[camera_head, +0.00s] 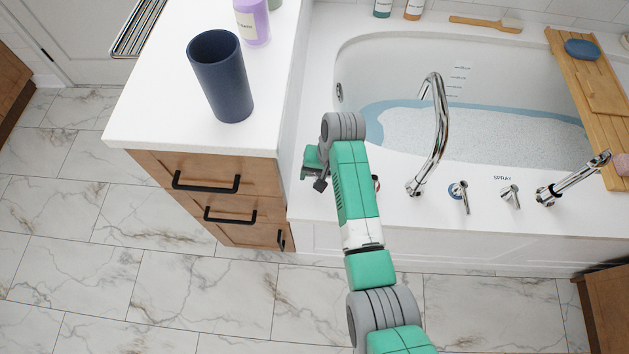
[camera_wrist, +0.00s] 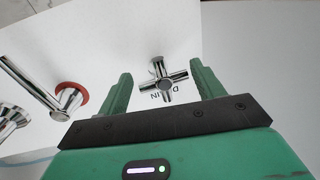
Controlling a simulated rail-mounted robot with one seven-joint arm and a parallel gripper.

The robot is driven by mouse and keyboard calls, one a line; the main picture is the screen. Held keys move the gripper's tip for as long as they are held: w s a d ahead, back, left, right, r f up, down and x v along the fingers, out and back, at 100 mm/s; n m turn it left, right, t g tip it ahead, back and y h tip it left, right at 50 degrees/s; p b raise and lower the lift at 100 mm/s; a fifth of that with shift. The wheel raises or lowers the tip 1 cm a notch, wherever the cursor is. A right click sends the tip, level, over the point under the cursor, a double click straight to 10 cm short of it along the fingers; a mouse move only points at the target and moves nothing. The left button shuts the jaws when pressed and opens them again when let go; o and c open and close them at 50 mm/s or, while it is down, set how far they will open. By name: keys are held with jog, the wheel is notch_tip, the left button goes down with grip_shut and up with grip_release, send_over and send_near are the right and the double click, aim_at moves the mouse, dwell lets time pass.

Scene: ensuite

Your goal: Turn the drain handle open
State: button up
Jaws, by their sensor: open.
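The drain handle (camera_wrist: 168,82) is a small chrome cross-shaped knob on the white tub deck, with upside-down DRAIN lettering beside it in the wrist view. My gripper (camera_wrist: 161,71) is open, with one green finger on each side of the handle in that picture. Gaps show between the handle and both fingers; I cannot tell the depth between them. In the head view my gripper (camera_head: 316,172) is over the tub deck next to the wooden cabinet, and my arm hides the drain handle there.
A chrome lever with a red ring (camera_wrist: 72,98) stands left of the drain handle in the wrist view. The head view shows the curved spout (camera_head: 439,130), blue-ringed handle (camera_head: 461,194), spray handle (camera_head: 510,195) and hand shower (camera_head: 572,180). The white-topped cabinet (camera_head: 165,125) stands close left.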

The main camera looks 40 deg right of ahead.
jog(key=shift+w+a+f+b, duration=0.1)
jog(key=shift+w+f+b, duration=0.1)
jog(key=shift+f, duration=0.4)
jog(key=shift+w+a+f+b, duration=0.1)
jog(key=shift+f+b, duration=0.05)
jog(key=shift+f, duration=0.45)
jog(key=c, duration=0.7)
jog(key=shift+o, duration=0.2)
